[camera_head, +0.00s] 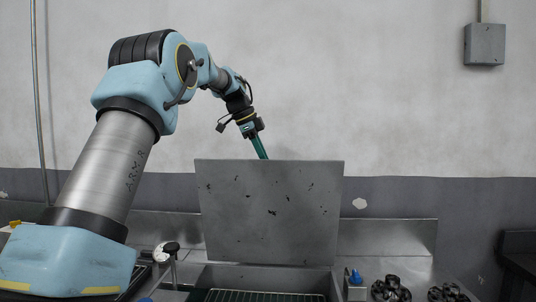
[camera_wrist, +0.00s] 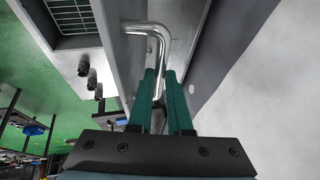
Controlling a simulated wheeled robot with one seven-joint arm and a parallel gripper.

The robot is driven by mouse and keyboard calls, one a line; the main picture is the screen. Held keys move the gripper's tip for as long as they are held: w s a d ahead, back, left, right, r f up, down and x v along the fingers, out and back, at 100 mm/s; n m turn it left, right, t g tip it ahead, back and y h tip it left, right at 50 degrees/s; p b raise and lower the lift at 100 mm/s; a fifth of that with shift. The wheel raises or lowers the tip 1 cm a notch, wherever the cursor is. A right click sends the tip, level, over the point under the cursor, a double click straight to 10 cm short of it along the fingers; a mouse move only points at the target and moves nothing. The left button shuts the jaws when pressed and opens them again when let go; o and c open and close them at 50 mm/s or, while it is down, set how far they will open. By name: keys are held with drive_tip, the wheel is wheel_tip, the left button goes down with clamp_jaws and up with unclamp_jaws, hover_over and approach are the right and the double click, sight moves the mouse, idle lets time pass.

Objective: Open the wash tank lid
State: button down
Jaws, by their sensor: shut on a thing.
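The wash tank lid (camera_head: 270,212) is a flat grey metal panel with dark specks. It stands raised, nearly upright, at the back of the wash tank (camera_head: 268,278), and the tank's opening shows below it. My gripper (camera_head: 263,154) is at the lid's top edge, its fingertips partly hidden behind the panel. In the wrist view, the green fingers of my gripper (camera_wrist: 160,76) are shut on the lid handle (camera_wrist: 158,36), a bent shiny metal bar. The handle is hidden in the head view.
A small block with a blue top (camera_head: 355,280) and several dark round parts (camera_head: 392,288) stand right of the tank. A wall (camera_head: 400,235) is close behind the lid. A grey box (camera_head: 484,44) hangs at the upper right.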

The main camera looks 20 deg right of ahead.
drive_tip(key=w+d+p, duration=0.3)
drive_tip(key=w+p, duration=0.2)
drive_tip(key=w, duration=0.2)
drive_tip(key=shift+w+d, duration=0.2)
drive_tip(key=c, duration=1)
unclamp_jaws()
drive_tip(key=v, duration=1)
drive_tip(key=shift+a+r, duration=0.2)
drive_tip(key=shift+r, duration=0.15)
